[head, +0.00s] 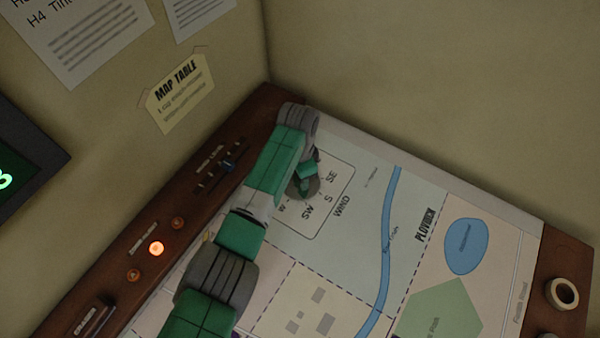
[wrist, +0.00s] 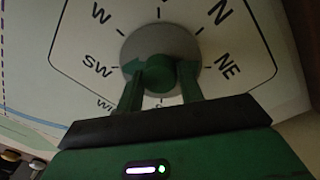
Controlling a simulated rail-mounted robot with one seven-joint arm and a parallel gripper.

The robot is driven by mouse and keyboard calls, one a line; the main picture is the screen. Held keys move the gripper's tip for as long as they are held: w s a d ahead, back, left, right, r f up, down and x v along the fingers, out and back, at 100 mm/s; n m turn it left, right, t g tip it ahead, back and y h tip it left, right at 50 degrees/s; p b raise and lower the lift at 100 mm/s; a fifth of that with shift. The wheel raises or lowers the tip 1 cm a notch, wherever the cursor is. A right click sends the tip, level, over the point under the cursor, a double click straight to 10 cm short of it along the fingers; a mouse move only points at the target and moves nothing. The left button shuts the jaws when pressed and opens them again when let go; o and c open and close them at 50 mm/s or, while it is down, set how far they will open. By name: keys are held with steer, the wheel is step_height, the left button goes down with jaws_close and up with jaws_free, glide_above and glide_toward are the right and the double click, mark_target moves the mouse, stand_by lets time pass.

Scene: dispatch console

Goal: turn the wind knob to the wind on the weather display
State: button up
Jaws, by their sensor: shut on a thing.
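The wind knob (wrist: 158,42) is a grey disc with a green grip on the map table, inside a printed frame marked with compass letters. In the wrist view W, SW, N and NE show around it; the far letters are cut off or hidden. My gripper (wrist: 160,78) is shut on the knob's green grip, one finger on each side. In the head view the knob (head: 305,190) shows partly behind my gripper (head: 307,172). A dark display (head: 22,160) at the left edge shows only part of a green character.
The sloping map (head: 330,260) has a wooden frame. Walls stand close behind the table.

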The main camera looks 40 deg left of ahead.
stand_by(0.4)
steer(key=o, duration=1)
steer(key=r+p, duration=0.1)
steer(key=r, duration=0.7)
steer(key=shift+w+a+p, duration=0.1)
steer(key=shift+a+p, duration=0.1)
steer(key=shift+p, duration=0.2)
steer(key=shift+f, duration=0.1)
